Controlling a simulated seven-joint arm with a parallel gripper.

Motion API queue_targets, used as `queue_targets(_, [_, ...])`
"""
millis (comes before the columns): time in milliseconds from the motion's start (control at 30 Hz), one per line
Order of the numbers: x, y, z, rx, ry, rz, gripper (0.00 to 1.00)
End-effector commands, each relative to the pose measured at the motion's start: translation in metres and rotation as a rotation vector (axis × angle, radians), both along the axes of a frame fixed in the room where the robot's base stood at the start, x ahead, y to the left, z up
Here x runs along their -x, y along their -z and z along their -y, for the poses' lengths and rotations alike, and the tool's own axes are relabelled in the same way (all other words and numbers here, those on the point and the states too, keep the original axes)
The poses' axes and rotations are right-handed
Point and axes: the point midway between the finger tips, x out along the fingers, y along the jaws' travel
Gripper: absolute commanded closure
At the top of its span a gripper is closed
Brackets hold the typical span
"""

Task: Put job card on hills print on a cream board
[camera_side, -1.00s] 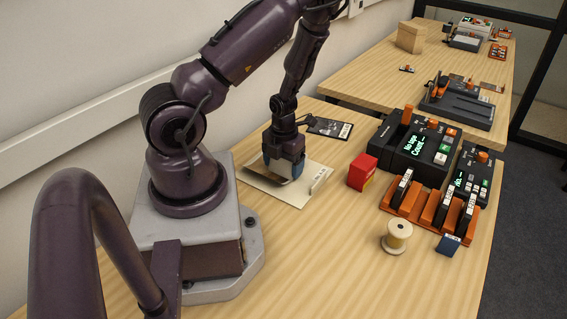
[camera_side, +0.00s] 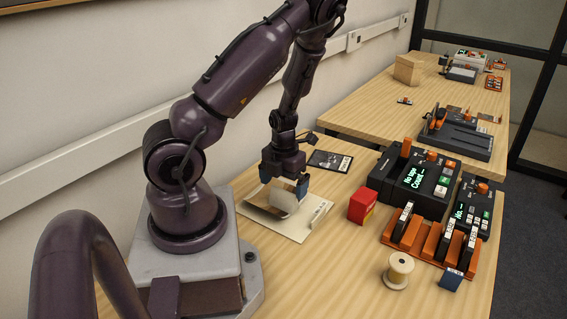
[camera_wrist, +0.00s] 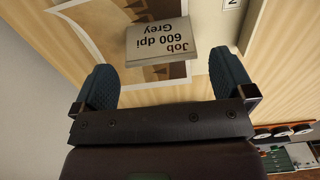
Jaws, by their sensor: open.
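The job card (camera_side: 285,203) is a pale grey piece lettered "Job 600 dpi Grey"; it also shows in the wrist view (camera_wrist: 160,42). It rests on the hills print (camera_wrist: 110,22), whose picture it partly covers. The cream board (camera_side: 298,231) lies flat on the table under my gripper, with a curved, pale-edged piece at its left. My gripper (camera_side: 284,184) is open above the card. In the wrist view, its two blue ribbed fingers (camera_wrist: 164,85) stand apart, one on each side, with the card beyond them and touching neither.
A dark print (camera_side: 330,161) lies behind. A spool (camera_side: 398,270) stands in front.

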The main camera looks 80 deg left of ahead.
Motion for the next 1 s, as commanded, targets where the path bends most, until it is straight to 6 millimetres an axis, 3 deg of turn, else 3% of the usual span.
queue_targets(200, [-0.001,-0.046,0.001,0.0,0.003,0.003,0.0])
queue_targets(467, [-0.001,-0.072,0.001,0.004,0.006,0.002,0.0])
queue_targets(567, [-0.007,-0.079,0.011,0.027,0.102,0.025,0.0])
queue_targets(667, [-0.023,-0.092,0.035,0.08,0.379,0.092,0.0])
queue_targets(767, [-0.041,-0.117,0.073,0.112,0.829,0.203,0.0])
queue_targets(900, [-0.054,-0.164,0.125,0.041,1.567,0.36,0.0])
queue_targets(1000, [-0.051,-0.199,0.155,-0.098,2.095,0.421,0.0])
